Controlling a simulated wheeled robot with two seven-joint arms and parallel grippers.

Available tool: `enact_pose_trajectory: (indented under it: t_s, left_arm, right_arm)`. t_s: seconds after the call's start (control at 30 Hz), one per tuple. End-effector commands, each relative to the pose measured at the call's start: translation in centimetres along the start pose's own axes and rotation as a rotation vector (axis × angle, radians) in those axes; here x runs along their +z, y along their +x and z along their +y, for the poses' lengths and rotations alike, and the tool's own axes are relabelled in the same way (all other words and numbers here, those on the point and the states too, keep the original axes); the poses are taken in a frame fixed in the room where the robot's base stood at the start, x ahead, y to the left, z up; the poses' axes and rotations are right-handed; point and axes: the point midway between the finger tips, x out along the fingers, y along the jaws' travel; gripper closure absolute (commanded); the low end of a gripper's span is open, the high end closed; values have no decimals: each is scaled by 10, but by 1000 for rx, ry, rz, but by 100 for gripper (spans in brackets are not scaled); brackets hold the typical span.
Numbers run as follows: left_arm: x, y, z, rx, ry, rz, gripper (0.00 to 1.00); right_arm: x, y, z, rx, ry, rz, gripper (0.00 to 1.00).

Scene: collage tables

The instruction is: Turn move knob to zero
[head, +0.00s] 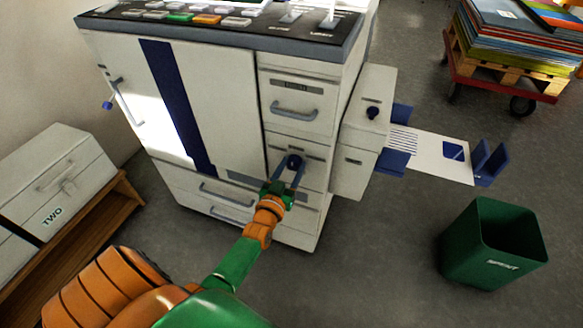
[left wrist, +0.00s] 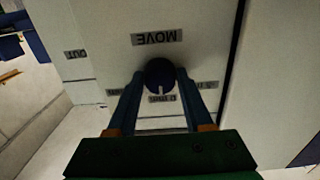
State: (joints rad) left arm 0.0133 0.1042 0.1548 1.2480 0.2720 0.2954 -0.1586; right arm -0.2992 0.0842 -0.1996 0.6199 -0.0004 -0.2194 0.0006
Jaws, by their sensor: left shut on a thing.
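The move knob is a round dark blue knob (head: 294,162) on the lower front panel of a large white machine (head: 222,90). In the left wrist view the knob (left wrist: 160,75) sits just below an upside-down "MOVE" label (left wrist: 157,37), with a pale mark on its lower part. Smaller labels flank it and are too small to read surely. My left gripper (head: 285,172) reaches the knob from the front, and its two blue fingers (left wrist: 160,92) are closed on its sides. My right gripper is in no view.
A control panel with coloured keys (head: 207,18) tops the machine. A side unit with a small knob (head: 372,112) and a paper tray (head: 430,157) juts out right. A green bin (head: 492,243) stands at right, a cart of boards (head: 515,50) behind. White boxes (head: 55,180) stand left.

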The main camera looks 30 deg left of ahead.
Motion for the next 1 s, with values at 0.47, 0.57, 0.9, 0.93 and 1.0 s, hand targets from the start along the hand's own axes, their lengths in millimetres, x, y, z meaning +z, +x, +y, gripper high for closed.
enact_pose_trajectory:
  t_s: [0.47,0.57,0.9,0.93,1.0]
  left_arm:
    - [-1,-8,0,0,1,-2,19]
    - [-3,-29,0,0,0,-3,19]
    - [-1,-71,0,0,0,2,19]
    - [-1,-71,0,0,0,2,19]
    - [-1,-71,0,0,0,2,19]
  right_arm:
    - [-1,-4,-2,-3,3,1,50]
    - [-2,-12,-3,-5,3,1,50]
    - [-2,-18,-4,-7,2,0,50]
    - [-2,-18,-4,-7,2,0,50]
    - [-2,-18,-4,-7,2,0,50]
